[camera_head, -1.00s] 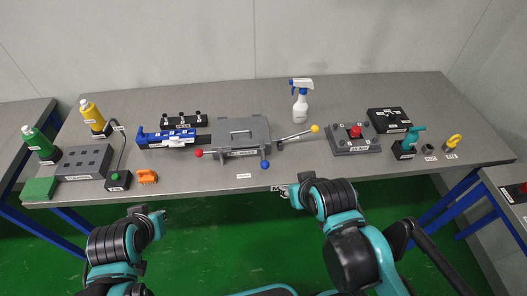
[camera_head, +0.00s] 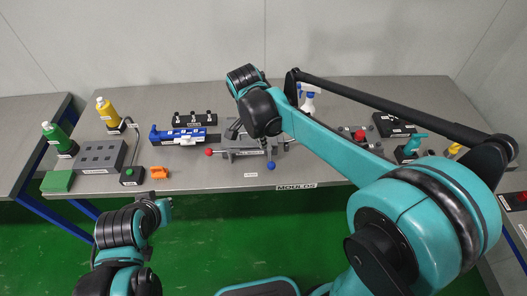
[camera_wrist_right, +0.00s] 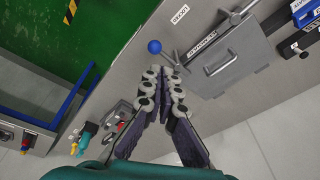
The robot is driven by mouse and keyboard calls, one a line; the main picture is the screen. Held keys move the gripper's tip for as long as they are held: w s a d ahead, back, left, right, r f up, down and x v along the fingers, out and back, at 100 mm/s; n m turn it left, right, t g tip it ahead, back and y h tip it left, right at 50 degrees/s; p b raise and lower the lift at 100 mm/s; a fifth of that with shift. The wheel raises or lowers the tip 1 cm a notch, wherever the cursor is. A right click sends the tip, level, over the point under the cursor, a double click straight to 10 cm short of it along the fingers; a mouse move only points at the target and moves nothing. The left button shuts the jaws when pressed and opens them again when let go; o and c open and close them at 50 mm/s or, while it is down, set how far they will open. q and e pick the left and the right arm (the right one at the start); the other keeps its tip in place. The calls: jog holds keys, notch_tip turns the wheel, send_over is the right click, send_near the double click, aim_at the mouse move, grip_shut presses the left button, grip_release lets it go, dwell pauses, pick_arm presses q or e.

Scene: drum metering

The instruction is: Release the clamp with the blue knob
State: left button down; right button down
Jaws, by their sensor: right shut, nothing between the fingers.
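The blue knob (camera_head: 271,166) sits on a short lever at the front of the grey machine (camera_head: 242,153), right of its middle. In the right wrist view the blue knob (camera_wrist_right: 154,46) shows just past my right fingertips, apart from them in the picture. My right gripper (camera_wrist_right: 164,72) is shut and empty. In the head view my right gripper (camera_head: 234,131) is over the machine, partly hidden by my wrist. My left gripper (camera_head: 163,207) is off the table's front edge, far from the clamp; its fingers are too small to judge.
A red knob (camera_head: 209,152) sticks out at the machine's left. The blue slide unit (camera_head: 178,136) stands further left. My right arm covers part of the table's right side, including parts of the red-button box (camera_head: 360,135) and spray bottle (camera_head: 309,103).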

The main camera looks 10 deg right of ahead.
aim_at(270, 155)
jog(key=w+a+f+m+g+h+p, duration=0.1)
jog(key=w+a+f+m, duration=0.2)
jog(key=w+a+m, duration=0.2)
jog(key=shift+a+m+g+p, duration=0.2)
jog(key=shift+m+g+p, duration=0.2)
jog(key=shift+m, duration=0.1)
jog(key=shift+f, duration=0.15)
jog(key=d+f+b, duration=0.3)
jog(key=d+f, duration=0.4)
jog(key=f, duration=0.3)
jog(key=shift+s, duration=0.45)
